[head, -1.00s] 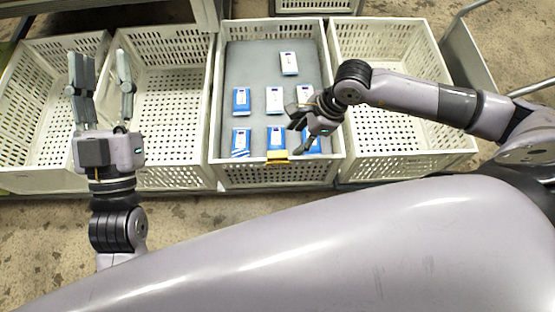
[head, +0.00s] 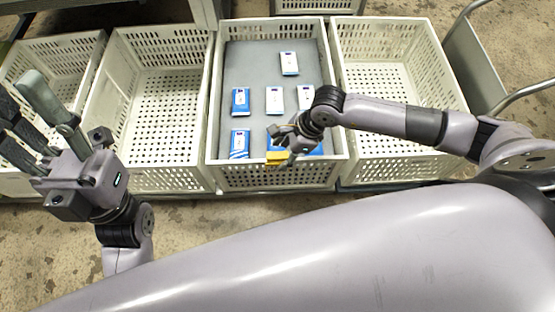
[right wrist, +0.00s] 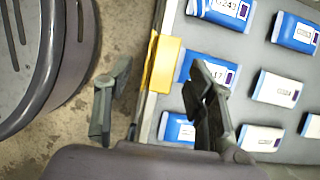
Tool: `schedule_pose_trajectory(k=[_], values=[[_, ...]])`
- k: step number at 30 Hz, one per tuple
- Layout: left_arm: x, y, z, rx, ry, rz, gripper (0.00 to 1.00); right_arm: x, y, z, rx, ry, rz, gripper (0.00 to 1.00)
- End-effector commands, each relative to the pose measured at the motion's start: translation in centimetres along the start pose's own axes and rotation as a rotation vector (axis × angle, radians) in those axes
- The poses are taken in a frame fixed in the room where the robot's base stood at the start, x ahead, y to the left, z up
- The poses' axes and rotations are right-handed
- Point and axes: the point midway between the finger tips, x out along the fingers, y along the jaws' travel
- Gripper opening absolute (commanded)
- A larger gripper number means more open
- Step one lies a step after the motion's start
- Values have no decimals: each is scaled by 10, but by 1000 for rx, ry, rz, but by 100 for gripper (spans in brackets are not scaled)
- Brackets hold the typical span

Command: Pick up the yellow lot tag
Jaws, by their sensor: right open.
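The yellow lot tag (head: 276,158) sits at the near rim of the crate that holds the packs. In the right wrist view the yellow tag (right wrist: 161,66) hangs over that crate's rim, between the spread fingers. My right gripper (head: 286,148) is open and empty at the tag, with its fingers partly covering it in the head view. Whether a finger touches the tag I cannot tell. My left gripper (head: 28,98) is open and empty, over the left crates and away from the tag.
The crate (head: 213,130) has a grey floor with several blue-and-white packs (head: 274,99). Empty crates stand to its left (head: 150,182) and right (head: 390,176). A cart with a metal rail (head: 470,65) stands at the far right. Bare floor shows in front of the crates.

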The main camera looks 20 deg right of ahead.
Motion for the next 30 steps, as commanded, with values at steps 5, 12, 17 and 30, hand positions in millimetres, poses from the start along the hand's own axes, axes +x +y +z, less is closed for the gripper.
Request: schedule_pose_trajectory(k=[5, 12, 17, 30], values=[[-17, 0, -4, -3, 44, 0, 40, 31, 2, 0, 0, 0, 2, 50], [-20, 0, -3, -3, 42, 1, 40, 42, 1, 1, 0, 0, 0, 50], [-20, 0, -3, -2, 42, 1, 40, 42, 1, 1, 0, 0, 0, 50], [-20, 0, -3, -3, 41, 1, 40, 41, 1, 1, 0, 0, 0, 21]])
